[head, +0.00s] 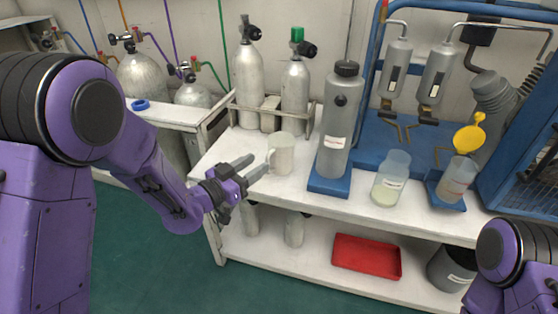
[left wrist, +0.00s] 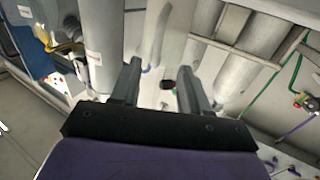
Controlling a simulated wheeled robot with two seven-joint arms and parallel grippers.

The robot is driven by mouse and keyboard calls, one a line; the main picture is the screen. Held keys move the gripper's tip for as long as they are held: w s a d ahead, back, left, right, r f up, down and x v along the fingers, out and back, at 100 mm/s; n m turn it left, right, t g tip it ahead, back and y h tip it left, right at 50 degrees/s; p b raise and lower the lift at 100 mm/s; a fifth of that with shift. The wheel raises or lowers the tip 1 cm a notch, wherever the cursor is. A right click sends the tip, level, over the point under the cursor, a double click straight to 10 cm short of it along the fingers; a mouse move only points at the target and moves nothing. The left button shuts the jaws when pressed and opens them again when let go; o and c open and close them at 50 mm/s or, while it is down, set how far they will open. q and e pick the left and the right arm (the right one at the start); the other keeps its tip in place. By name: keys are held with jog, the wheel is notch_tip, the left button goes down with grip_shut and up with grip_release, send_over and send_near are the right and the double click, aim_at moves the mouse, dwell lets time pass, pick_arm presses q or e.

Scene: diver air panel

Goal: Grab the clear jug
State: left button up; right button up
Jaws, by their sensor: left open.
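A pale, translucent jug (head: 283,153) stands upright on the white bench top, its handle on the left side. My left gripper (head: 252,167) is open just left of the jug, with its fingers pointing at the handle. In the left wrist view the open left gripper (left wrist: 160,82) has the pale jug (left wrist: 173,48) ahead of and between its fingers. Nothing is held. I cannot tell whether a finger touches the handle. A second clear vessel (head: 391,180), with a label and a little pale liquid, stands further right. My right gripper is out of view; only part of that arm shows.
A grey bottle (head: 340,125) on a blue base stands right of the jug. Gas cylinders (head: 295,95) stand in a rack behind it. A labelled clear container (head: 456,180) stands under a yellow piece (head: 469,135). A red tray (head: 367,258) lies on the lower shelf.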

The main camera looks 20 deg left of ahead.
aim_at(266, 159)
pick_arm(q)
jog(key=x, duration=0.2)
jog(key=b+x, duration=0.1)
jog(key=x, duration=0.1)
jog(key=shift+w+d+f, duration=0.15)
jog(key=shift+d, duration=0.2)
grip_shut()
notch_tip(266, 159, up, 2)
jog(key=shift+p, duration=0.55)
jog(key=s+d+r+p, duration=0.2)
jog(key=s+r+p, duration=0.3)
jog(key=p, duration=0.3)
jog(key=s+d+r+p, duration=0.2)
jog(key=s+r+p, duration=0.4)
jog(key=s+p, duration=0.2)
jog(key=shift+d+p, duration=0.35)
jog(key=shift+p, duration=0.25)
